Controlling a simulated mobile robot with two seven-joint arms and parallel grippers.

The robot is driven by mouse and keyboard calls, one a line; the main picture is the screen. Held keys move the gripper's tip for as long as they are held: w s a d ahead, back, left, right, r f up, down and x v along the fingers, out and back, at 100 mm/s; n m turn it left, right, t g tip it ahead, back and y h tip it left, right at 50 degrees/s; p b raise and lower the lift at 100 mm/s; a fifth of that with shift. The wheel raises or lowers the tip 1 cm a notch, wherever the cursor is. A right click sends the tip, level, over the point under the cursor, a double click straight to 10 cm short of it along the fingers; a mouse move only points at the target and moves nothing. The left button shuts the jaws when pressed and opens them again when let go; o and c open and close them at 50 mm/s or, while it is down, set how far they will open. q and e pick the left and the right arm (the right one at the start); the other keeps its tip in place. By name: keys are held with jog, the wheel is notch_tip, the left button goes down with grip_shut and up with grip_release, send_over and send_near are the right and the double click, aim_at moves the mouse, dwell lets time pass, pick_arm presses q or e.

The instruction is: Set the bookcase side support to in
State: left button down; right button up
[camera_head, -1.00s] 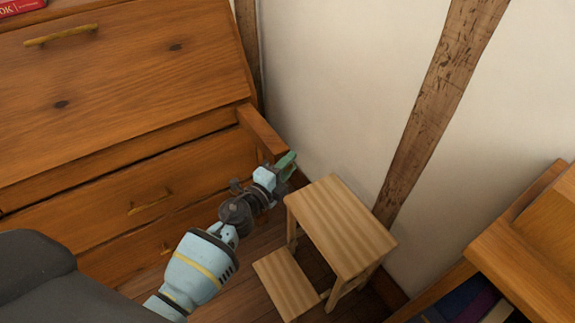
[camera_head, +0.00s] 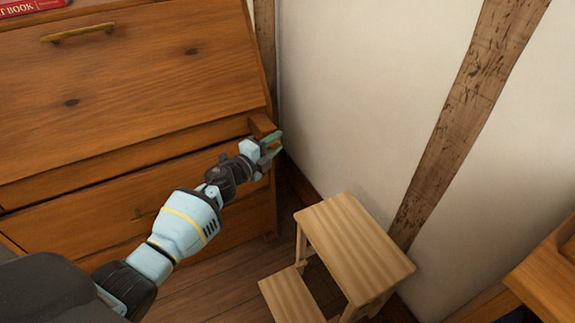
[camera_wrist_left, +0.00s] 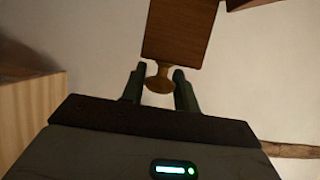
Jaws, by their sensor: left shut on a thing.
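The bookcase (camera_head: 130,80) is a brown wooden bureau with a slanted front and drawers below. Its side support (camera_head: 262,124) is a wooden bar at the right front corner, with only a short length showing out of the front. In the left wrist view the bar's end (camera_wrist_left: 178,35) carries a small brass knob (camera_wrist_left: 159,82). My left gripper (camera_head: 271,145) is at the bar's front end, and in the wrist view its fingers are shut on the knob. How far the bar stands out is partly hidden by the gripper. My right gripper is not in view.
A pale wooden step stool (camera_head: 355,245) stands on the floor right of my left arm. A white wall (camera_head: 360,90) with a dark timber post is close on the right. Another wooden piece of furniture (camera_head: 550,275) is at the lower right. A red book (camera_head: 30,8) lies on top.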

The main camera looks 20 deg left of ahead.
pick_arm(q)
jog(key=w+a, duration=0.1)
jog(key=w+a+b, duration=0.1)
jog(key=a, duration=0.1)
jog(key=shift+w+a+f+b, duration=0.1)
jog(key=shift+w+b, duration=0.1)
jog(key=shift+b, duration=0.1)
jog(key=shift+w+a, duration=0.2)
jog(key=shift+a, duration=0.05)
jog(key=c, duration=1.1)
grip_release()
jog(key=shift+o, duration=0.2)
jog(key=p+v, duration=0.2)
jog(key=v, duration=0.6)
